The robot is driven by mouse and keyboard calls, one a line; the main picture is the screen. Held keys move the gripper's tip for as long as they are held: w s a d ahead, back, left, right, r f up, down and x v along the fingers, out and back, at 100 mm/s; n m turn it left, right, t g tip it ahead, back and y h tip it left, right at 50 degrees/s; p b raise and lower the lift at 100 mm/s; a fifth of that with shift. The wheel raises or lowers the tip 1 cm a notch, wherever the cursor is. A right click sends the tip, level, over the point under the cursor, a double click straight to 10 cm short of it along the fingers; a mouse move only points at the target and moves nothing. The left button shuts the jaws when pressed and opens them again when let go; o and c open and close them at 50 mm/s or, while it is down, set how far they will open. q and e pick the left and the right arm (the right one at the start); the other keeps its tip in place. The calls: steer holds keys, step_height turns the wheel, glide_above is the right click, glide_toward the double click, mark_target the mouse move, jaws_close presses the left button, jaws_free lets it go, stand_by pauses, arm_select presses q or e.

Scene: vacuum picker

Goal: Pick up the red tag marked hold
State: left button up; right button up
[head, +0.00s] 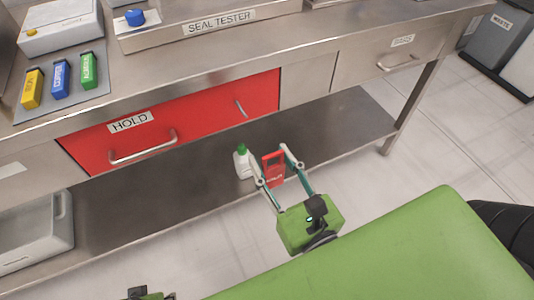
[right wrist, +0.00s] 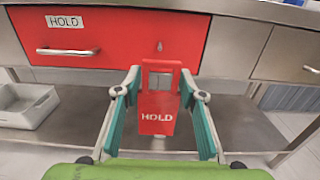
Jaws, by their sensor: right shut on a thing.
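The red tag (head: 273,168) marked HOLD is upright between the fingers of my right gripper (head: 274,160). It also shows in the right wrist view (right wrist: 157,103), with its white lettering facing the camera and a rectangular opening near its top. My right gripper (right wrist: 161,84) is shut on the tag's sides, in front of the bench. The tag is held off the floor, in front of the lower shelf. Only a small piece of my left wrist shows at the bottom edge of the head view; its fingers are out of view.
A red drawer (head: 200,112) labelled HOLD has a handle and a small metal peg (head: 240,108). A white bottle (head: 243,165) with a green cap is behind the tag. A grey bin (head: 62,235) sits at left. Yellow, blue and green blocks lie on the bench top.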

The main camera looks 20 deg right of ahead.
mark_target(280, 176)
steer(key=s+p, duration=0.2)
steer(key=p, duration=0.2)
steer(key=shift+s+f, duration=0.1)
steer(key=shift+s, duration=0.3)
arm_select(q)
steer(key=s+f+g, duration=0.1)
steer(key=s+f, duration=0.2)
steer(key=f, duration=1)
steer(key=shift+s+a, duration=0.15)
steer(key=shift+s, duration=0.2)
arm_select(e)
steer(key=shift+s, duration=0.2)
steer(key=shift+w+d, duration=0.1)
